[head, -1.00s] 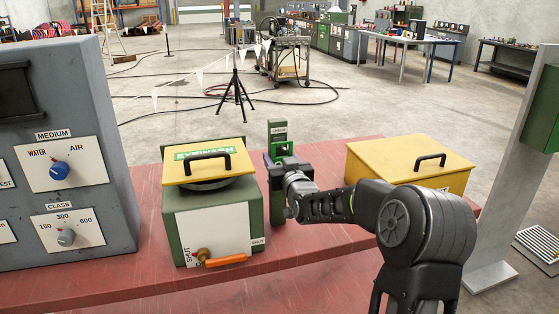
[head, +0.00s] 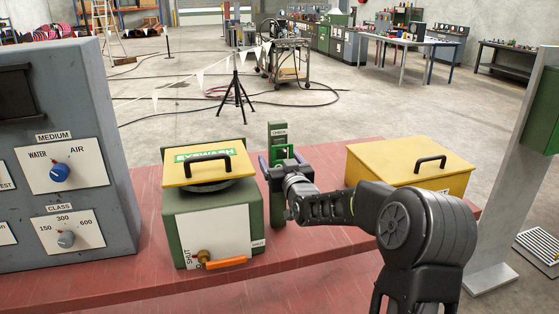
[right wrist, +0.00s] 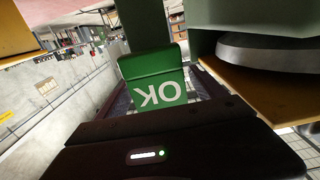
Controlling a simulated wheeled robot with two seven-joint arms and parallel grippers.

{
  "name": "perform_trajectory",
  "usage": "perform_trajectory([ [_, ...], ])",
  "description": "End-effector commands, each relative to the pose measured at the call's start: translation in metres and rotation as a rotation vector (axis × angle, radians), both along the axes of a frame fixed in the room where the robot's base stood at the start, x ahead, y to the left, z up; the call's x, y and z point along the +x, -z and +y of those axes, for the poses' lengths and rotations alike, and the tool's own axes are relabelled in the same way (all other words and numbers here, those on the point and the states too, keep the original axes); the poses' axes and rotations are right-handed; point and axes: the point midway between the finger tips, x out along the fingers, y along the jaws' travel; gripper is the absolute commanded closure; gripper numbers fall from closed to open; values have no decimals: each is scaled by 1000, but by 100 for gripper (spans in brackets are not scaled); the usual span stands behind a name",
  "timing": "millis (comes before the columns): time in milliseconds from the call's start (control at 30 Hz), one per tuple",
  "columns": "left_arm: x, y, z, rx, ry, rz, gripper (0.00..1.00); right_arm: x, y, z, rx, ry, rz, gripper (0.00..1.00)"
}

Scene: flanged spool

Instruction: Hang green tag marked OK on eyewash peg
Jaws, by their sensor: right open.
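The green tag marked OK (right wrist: 158,92) shows upside down in the right wrist view, in front of a green post (right wrist: 148,25). In the head view the tag (head: 284,152) is a small green patch at the post (head: 277,202), which stands just right of the green eyewash box (head: 208,215). My right gripper (head: 280,160) is open at the post, with its fingers on either side of the tag and apparently clear of it. The peg and the tag's contact with it are hidden. My left gripper is out of view.
The eyewash box has a yellow lid (head: 207,166) and an orange-handled valve (head: 224,262). All are on the red bench (head: 150,290), whose front strip is clear.

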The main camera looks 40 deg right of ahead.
Motion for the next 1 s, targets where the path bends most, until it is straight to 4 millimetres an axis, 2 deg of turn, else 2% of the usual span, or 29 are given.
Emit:
perform_trajectory([
  [167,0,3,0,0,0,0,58,-6,1,2,0,0,0,21],
  [267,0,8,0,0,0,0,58,-16,1,5,0,0,-1,21],
  [500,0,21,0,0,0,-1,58,-54,2,18,0,0,-1,21],
  [633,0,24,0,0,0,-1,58,-68,1,24,-1,0,0,21],
  [1000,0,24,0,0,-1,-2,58,-74,0,26,0,0,0,21],
])
